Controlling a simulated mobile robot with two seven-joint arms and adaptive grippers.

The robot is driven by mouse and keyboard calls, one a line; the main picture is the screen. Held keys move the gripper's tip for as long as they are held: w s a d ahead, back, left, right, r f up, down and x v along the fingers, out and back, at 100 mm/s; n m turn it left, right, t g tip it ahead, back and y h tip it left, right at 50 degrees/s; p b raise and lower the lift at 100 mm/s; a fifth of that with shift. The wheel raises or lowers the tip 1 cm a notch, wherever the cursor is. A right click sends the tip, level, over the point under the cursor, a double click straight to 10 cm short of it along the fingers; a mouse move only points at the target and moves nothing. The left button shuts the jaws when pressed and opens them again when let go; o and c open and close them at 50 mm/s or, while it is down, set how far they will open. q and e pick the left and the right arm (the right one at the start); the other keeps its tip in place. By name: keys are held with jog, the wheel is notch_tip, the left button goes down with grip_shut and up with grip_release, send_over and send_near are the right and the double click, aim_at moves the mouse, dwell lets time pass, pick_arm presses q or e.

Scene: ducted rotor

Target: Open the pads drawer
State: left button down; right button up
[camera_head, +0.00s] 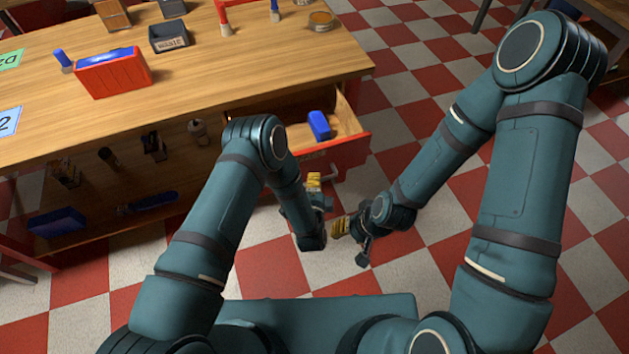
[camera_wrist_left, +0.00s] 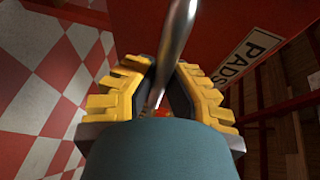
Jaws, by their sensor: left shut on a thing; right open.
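The pads drawer (camera_head: 348,148) has a red front and stands pulled out from the right part of the wooden workbench. A blue block (camera_head: 319,125) lies inside it. In the left wrist view, its red front (camera_wrist_left: 130,22) carries a white PADS label (camera_wrist_left: 245,52). My left gripper (camera_head: 315,184) is at the drawer front, its yellow fingers shut on the metal handle (camera_wrist_left: 178,38), which runs between them in the left wrist view. My right gripper (camera_head: 339,228) is open and empty, lower and right of the left one, apart from the drawer.
The workbench top (camera_head: 220,75) bears a red box (camera_head: 113,73) with blue content, a grey waste bin (camera_head: 168,36) and a round tin (camera_head: 321,20). Tools and blue items sit under the top at left. The checkered floor (camera_head: 420,75) right of the drawer is clear.

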pick_arm(q)
jog(key=c, duration=1)
grip_release()
jog(key=shift+d, duration=0.1)
jog(key=s+a+r, duration=0.1)
jog(key=s+r, duration=0.1)
jog(key=s, duration=0.9)
jog(key=shift+s, duration=0.4)
jog(key=shift+r, duration=0.1)
